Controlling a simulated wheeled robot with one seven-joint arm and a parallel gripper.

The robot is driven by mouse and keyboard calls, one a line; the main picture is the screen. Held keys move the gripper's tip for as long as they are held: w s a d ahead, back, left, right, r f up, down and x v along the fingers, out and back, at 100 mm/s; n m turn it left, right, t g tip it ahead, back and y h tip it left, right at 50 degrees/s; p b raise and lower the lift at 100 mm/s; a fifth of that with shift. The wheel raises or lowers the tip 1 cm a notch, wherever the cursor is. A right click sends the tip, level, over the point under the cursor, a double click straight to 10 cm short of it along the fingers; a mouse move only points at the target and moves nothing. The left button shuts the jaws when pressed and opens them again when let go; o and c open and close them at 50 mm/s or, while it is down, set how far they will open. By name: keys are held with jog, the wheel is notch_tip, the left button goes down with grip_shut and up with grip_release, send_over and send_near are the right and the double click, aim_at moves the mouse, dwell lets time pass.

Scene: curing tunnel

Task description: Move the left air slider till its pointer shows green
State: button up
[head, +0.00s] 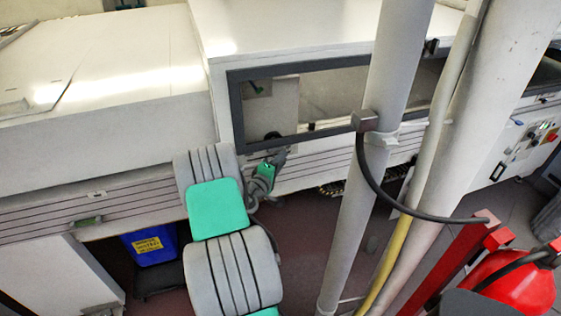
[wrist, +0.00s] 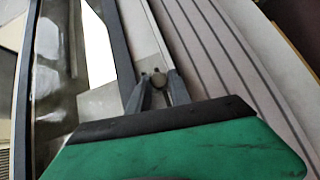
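My gripper (wrist: 158,80) shows in the wrist view with its two grey fingers apart. It is over the pale ledge between the window frame and the grooved panel. A small dark and pale piece shows between the fingertips; I cannot tell whether it is a slider knob or whether they touch it. In the head view my gripper (head: 281,158) is at the lower edge of the window. A small pale fitting with a green part (head: 87,221), possibly an air slider, sits low on the grooved panel at the left. No pointer can be read.
The dark window frame (head: 236,110) stands out of the white tunnel housing. A blue bin (head: 152,246) with a yellow label is under the panel. Grey upright pipes (head: 398,60) and a red extinguisher (head: 520,284) stand at the right. A black hose hangs from the pipe.

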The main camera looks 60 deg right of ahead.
grip_shut()
dwell(1.0)
